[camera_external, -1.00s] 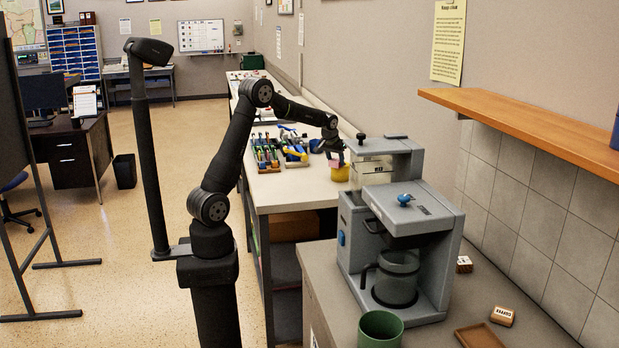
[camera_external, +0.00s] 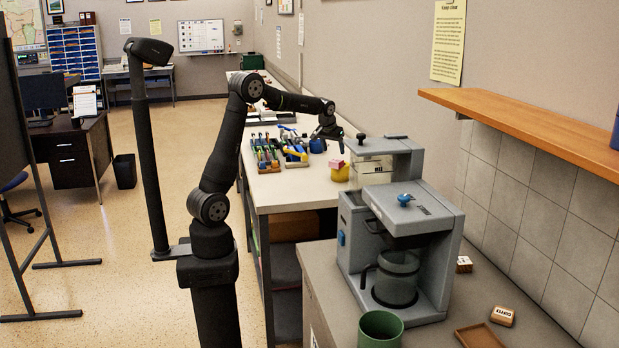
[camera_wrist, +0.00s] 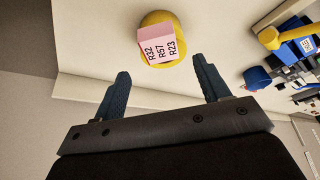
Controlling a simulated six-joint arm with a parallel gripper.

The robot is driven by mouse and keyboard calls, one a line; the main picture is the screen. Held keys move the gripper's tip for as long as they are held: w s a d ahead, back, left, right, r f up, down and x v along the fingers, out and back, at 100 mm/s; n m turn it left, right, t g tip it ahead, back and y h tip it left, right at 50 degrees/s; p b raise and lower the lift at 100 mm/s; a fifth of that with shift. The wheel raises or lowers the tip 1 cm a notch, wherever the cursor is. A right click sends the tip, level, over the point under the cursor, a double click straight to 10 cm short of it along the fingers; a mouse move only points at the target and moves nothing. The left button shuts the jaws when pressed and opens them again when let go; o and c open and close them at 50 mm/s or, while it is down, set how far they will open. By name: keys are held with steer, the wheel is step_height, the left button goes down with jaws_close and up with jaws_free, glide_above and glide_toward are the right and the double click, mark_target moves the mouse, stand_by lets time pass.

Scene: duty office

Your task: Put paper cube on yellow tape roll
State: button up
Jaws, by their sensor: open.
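The pink paper cube (camera_wrist: 161,44) rests on top of the yellow tape roll (camera_wrist: 154,17) in the wrist view, with printed codes on its faces. In the external view the cube (camera_external: 337,164) also sits on the yellow roll (camera_external: 341,175), on the white counter beside the grey machine. My gripper (camera_wrist: 162,82) is open and empty, its two dark blue fingers apart. The cube lies beyond the fingertips and touches neither. In the external view my gripper (camera_external: 327,132) is above and slightly left of the cube, clear of it.
A tray of tools (camera_external: 268,152) and a blue container (camera_external: 317,145) stand left of the roll on the counter (camera_external: 290,190). The grey coffee machines (camera_external: 420,215) are close in front and right. A wall borders the counter on the right.

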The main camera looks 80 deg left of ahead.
mark_target(336, 161)
steer(key=v, duration=0.5)
steer(key=shift+r, duration=0.1)
steer(key=x, duration=1.2)
steer(key=shift+f, duration=0.3)
step_height(336, 161, up, 3)
steer(key=shift+d+f, duration=0.1)
steer(key=shift+r, duration=0.75)
